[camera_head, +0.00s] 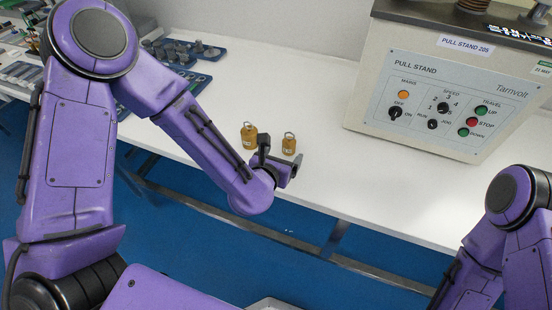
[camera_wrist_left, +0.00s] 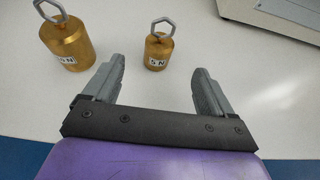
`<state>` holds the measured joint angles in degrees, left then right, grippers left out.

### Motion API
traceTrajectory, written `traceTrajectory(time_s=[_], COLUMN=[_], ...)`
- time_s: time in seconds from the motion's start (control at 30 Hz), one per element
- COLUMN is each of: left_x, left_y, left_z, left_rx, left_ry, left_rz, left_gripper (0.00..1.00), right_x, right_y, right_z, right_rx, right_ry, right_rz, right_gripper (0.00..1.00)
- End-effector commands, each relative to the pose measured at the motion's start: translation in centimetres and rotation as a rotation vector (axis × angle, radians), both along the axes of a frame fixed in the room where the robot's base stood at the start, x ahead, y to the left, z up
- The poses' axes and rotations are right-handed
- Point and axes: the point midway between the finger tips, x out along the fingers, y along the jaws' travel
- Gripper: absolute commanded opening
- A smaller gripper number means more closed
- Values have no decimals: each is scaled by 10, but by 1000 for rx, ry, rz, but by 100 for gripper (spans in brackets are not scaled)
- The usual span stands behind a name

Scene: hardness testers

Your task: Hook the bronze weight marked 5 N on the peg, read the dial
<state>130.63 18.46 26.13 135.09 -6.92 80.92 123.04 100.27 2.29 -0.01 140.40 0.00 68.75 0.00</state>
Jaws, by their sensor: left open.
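Two bronze weights with grey hooks stand upright on the white table. The smaller one (camera_head: 289,145) is on the right in the head view; its label in the left wrist view (camera_wrist_left: 158,52) looks like 5 N. The larger weight (camera_head: 249,136) is to its left, and its label in the left wrist view (camera_wrist_left: 68,44) is not clear to me. My left gripper (camera_head: 281,160) is open and empty, in front of the smaller weight. In the left wrist view that weight lies beyond and between the fingertips, not held. My right gripper is out of view. I cannot make out a peg or dial.
A pull stand (camera_head: 445,95) with knobs and coloured buttons stands on the table at the right. Blue trays (camera_head: 200,52) with metal parts lie at the back left. The table (camera_head: 310,85) between trays and stand is clear.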

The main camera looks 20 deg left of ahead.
Motion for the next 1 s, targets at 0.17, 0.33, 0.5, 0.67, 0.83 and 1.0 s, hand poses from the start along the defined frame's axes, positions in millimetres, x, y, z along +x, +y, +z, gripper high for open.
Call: traceTrajectory(time_s=[0.17, 0.33, 0.5, 0.67, 0.83, 1.0], left_x=[13, 26, 38, 50, 60, 65], left_y=[1, 1, 1, 1, 0, 0], left_z=[-8, -15, -21, -27, -31, -33], left_rx=[2, 0, 0, 0, 1, 2], left_ry=[1, 1, 1, 2, 2, 1], left_rz=[4, 4, 4, 5, 4, 4], left_gripper=[85, 85, 85, 85, 85, 85], right_x=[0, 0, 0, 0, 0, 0], right_y=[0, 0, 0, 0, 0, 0], right_z=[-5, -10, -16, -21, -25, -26], right_rx=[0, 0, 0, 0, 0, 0], right_ry=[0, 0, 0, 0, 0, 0], right_rz=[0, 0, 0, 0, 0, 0], right_gripper=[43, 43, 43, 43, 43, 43])
